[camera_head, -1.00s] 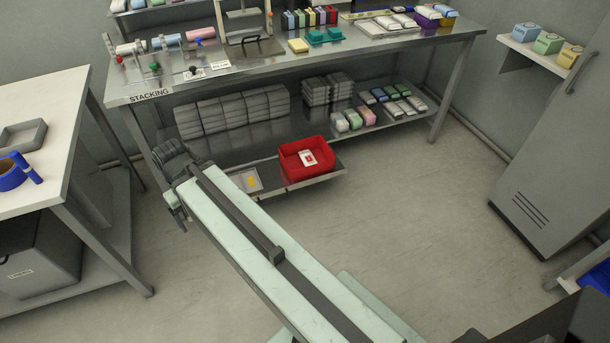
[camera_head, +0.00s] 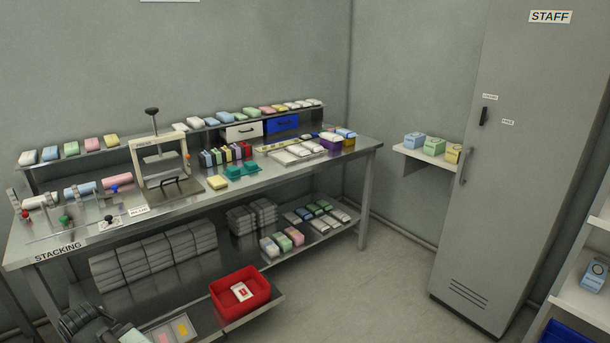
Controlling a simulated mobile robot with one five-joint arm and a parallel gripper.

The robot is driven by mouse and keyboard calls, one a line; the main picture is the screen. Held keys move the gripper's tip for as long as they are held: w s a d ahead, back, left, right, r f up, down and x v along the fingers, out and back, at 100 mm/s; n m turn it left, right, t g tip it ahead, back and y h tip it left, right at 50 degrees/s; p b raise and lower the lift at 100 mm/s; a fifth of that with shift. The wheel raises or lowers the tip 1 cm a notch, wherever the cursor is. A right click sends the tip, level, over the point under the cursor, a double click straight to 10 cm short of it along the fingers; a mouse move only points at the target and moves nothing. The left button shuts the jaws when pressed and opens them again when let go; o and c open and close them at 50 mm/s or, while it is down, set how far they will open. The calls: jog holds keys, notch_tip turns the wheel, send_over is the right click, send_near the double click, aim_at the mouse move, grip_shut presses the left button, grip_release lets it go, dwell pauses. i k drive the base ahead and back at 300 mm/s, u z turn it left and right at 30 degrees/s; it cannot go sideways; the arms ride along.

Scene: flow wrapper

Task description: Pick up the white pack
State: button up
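Several white packs show. One with a red mark (camera_head: 241,291) lies in a red bin (camera_head: 262,288) at the front of the lower shelf. White packs (camera_head: 293,153) lie in a tray on the steel bench, and more (camera_head: 303,104) sit at the right end of the raised rack. Which one is the task's white pack I cannot tell. The dark end of my arm, with my gripper (camera_head: 80,320), shows at the bottom left, in front of the lower shelf and left of the red bin. Its fingers are not clear, and I see no pack at it.
The steel bench (camera_head: 215,197) bears a press frame (camera_head: 160,160), coloured packs and rollers. A grey staff locker (camera_head: 510,160) and a small wall shelf (camera_head: 428,155) stand right. The floor (camera_head: 370,290) between bench and locker is clear.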

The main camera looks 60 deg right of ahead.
aim_at(333, 137)
jog(key=z, duration=2.1)
